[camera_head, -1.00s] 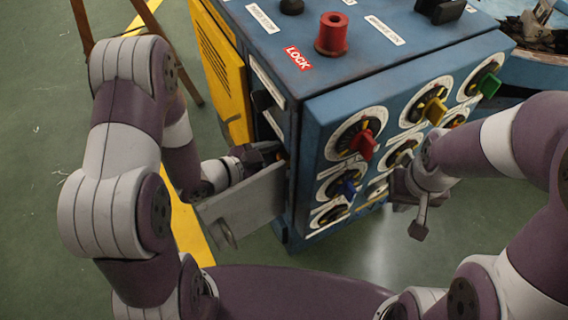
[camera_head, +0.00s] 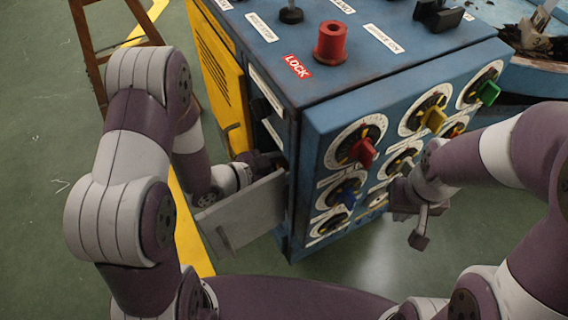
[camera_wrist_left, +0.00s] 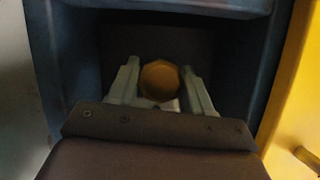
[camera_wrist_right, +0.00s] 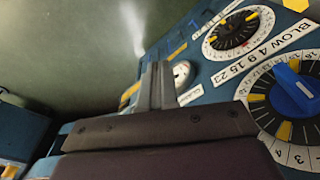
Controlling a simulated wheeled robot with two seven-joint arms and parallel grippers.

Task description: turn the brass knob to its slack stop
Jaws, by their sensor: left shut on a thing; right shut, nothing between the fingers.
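The brass knob (camera_wrist_left: 160,80) shows in the left wrist view, inside a dark recess in the side of the blue cabinet. My left gripper (camera_wrist_left: 160,92) has its two fingers on either side of the knob and is shut on it. In the head view the left gripper reaches into the cabinet's side behind an open grey flap, so the knob is hidden there. My right gripper (camera_head: 400,200) is shut and empty in front of the dial panel. It also shows in the right wrist view (camera_wrist_right: 158,75), near a small white gauge (camera_wrist_right: 181,74).
The blue cabinet (camera_head: 400,85) carries dials with red, yellow, green and blue handles on its front. The open grey flap (camera_head: 240,215) stands out beside my left wrist. A red spool (camera_head: 331,40) and a LOCK label sit on top. A yellow vented panel (camera_head: 215,75) is at left.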

